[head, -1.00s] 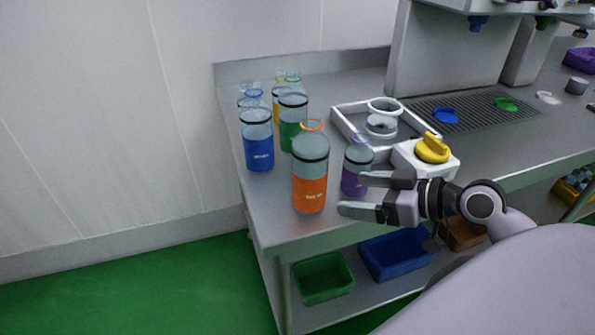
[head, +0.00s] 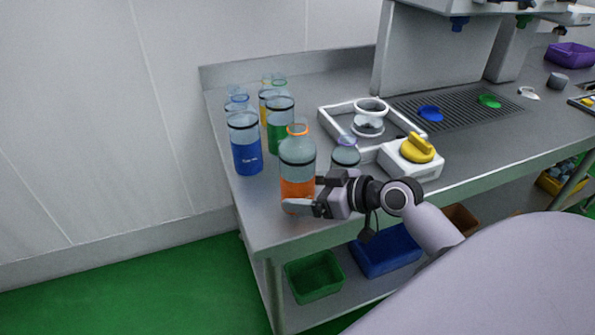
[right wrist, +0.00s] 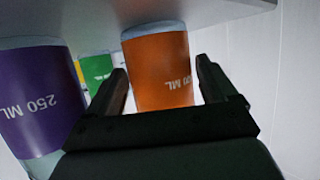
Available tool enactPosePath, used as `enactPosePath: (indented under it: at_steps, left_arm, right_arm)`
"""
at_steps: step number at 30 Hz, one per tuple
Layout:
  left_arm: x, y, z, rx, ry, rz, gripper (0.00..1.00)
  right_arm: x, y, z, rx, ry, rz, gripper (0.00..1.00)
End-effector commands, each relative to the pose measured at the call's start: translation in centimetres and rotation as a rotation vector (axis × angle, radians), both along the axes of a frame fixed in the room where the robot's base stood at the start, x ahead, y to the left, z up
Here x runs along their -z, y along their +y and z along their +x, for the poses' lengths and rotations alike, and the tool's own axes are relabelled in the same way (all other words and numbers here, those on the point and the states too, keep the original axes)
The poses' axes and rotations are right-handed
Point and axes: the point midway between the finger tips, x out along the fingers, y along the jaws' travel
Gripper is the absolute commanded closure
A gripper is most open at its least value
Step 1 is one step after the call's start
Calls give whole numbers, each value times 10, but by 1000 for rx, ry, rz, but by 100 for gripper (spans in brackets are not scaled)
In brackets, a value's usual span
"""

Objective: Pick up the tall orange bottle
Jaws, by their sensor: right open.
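The tall orange bottle (head: 297,163) stands upright near the front left corner of the steel table. It has a clear upper part and an orange lower part. My right gripper (head: 300,196) is open at the bottle's lower part, partly covering it in the head view. In the right wrist view the orange bottle (right wrist: 160,72) stands between the two open fingers (right wrist: 162,82), with a gap on the right side. Whether a finger touches it I cannot tell. My left gripper is not in view.
A purple bottle (head: 345,155) stands close by, partly hidden by my gripper; it also shows in the right wrist view (right wrist: 35,95). Blue (head: 246,150) and green (head: 281,130) bottles stand behind. A white unit with a yellow knob (head: 417,148) is to the right.

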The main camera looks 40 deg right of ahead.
Motion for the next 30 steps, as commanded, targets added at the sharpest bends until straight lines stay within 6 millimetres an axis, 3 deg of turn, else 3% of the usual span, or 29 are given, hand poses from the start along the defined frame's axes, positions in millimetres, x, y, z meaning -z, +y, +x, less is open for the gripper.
enactPosePath:
  at_steps: [6, 14, 17, 18, 30]
  left_arm:
    - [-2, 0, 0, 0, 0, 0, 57]
    - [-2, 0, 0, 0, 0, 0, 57]
    - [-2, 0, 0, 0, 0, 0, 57]
    - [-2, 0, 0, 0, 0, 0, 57]
    - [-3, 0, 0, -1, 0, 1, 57]
  right_arm:
    - [7, 8, 17, 0, -1, 1, 15]
    - [9, 8, 18, 1, 0, 0, 15]
    - [9, 8, 18, 0, 0, 0, 47]
    - [9, 8, 18, 1, 0, 0, 52]
    - [2, 8, 18, 1, -2, 0, 53]
